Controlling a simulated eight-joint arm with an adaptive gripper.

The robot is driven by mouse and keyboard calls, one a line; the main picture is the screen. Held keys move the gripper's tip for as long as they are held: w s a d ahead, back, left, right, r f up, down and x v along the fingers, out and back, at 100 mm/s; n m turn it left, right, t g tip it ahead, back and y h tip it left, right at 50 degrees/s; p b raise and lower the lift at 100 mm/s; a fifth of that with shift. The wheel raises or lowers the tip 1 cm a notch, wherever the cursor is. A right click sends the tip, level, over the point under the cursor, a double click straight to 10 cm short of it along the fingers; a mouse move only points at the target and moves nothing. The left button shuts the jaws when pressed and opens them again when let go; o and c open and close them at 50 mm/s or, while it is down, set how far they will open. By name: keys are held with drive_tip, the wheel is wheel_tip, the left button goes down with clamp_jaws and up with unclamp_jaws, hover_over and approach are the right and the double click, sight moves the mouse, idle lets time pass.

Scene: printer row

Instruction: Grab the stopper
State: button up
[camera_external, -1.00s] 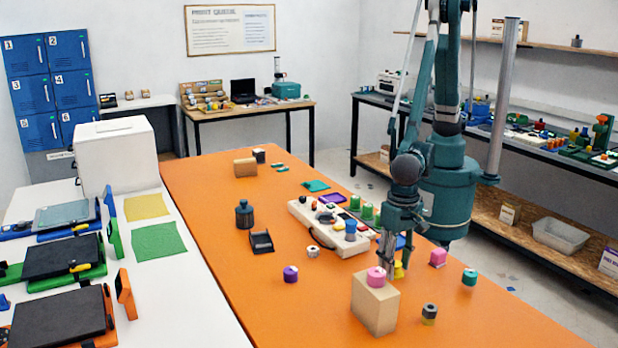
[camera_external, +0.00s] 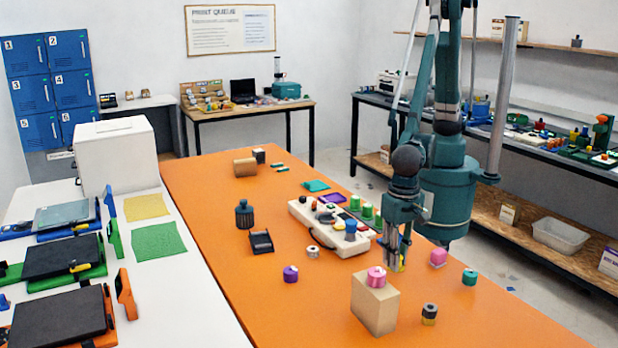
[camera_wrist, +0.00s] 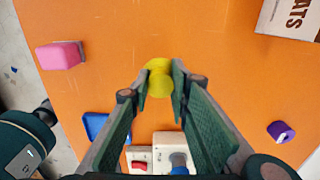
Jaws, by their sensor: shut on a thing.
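The yellow stopper (camera_wrist: 159,78), a small rounded piece, sits between the two fingertips of my gripper (camera_wrist: 159,84) in the wrist view. My gripper is shut on it, with a finger on either side. In the external view my gripper (camera_external: 399,262) points down over the orange table, just behind the cardboard box, and only a sliver of the yellow stopper (camera_external: 403,266) shows between the fingers. I cannot tell whether the stopper still touches the table.
The cardboard box (camera_external: 374,305) carries a pink spool (camera_external: 376,277) close in front of my gripper. A pink block (camera_external: 438,257) stands to the right. A white panel with knobs (camera_external: 320,222) lies to the left. A purple spool (camera_external: 290,273) stands on open orange tabletop.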

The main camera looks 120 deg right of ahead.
wheel_tip(320, 180, up, 8)
drive_tip(key=shift+f+p, duration=0.2)
drive_tip(key=shift+p, duration=0.2)
